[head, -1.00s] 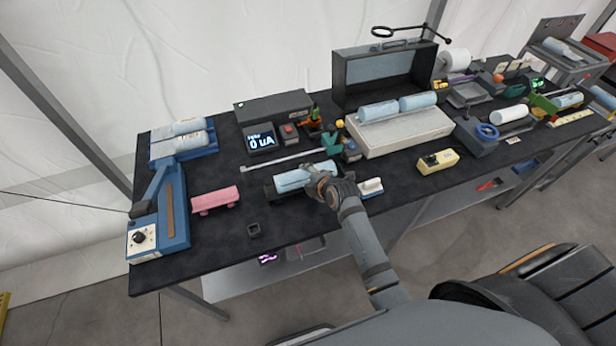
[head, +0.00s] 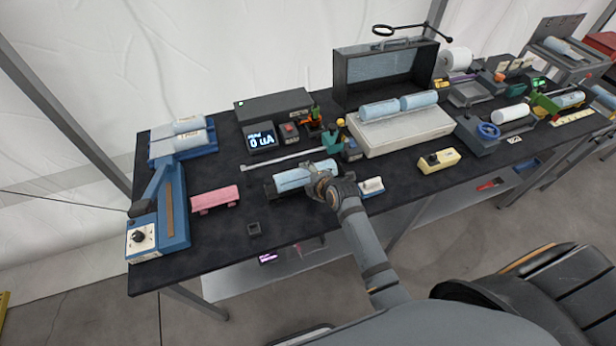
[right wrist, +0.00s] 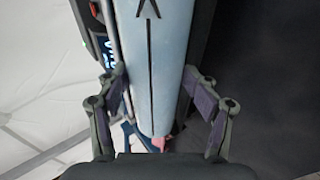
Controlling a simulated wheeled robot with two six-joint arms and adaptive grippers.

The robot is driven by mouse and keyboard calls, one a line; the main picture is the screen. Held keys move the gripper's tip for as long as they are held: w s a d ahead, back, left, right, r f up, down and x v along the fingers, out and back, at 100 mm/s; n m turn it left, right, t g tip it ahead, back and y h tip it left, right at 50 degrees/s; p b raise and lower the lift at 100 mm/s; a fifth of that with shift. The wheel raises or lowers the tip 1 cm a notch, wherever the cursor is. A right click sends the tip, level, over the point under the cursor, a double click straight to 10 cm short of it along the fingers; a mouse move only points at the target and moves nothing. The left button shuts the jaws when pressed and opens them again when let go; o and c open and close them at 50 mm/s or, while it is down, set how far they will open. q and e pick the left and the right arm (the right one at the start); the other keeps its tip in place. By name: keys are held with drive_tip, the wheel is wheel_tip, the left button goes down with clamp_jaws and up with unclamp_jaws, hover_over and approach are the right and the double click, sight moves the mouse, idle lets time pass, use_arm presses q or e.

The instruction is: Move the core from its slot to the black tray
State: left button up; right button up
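A light blue cylindrical core (head: 296,178) lies at the black tray (head: 270,192) near the middle of the table. I cannot tell whether its full weight rests there. My right gripper (head: 322,184) is at the core's right end. In the right wrist view the core (right wrist: 160,70), with a black line along it, runs between the two fingers (right wrist: 157,92). The underside of the core is hidden. My left gripper is not in view.
Left of the core are a pink block (head: 215,198) and a blue device with a lever (head: 175,215). Two more cylinders lie on a blue rack (head: 160,160). A pale box (head: 400,138) stands behind. A small black square cup (head: 254,229) sits near the front edge.

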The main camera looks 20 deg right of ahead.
drive_tip(key=shift+o, duration=0.6)
drive_tip(key=shift+s+f, duration=0.1)
drive_tip(key=shift+f, duration=0.3)
drive_tip(key=shift+s+r, duration=0.2)
drive_tip(key=shift+r, duration=0.15)
drive_tip(key=v, duration=1.2)
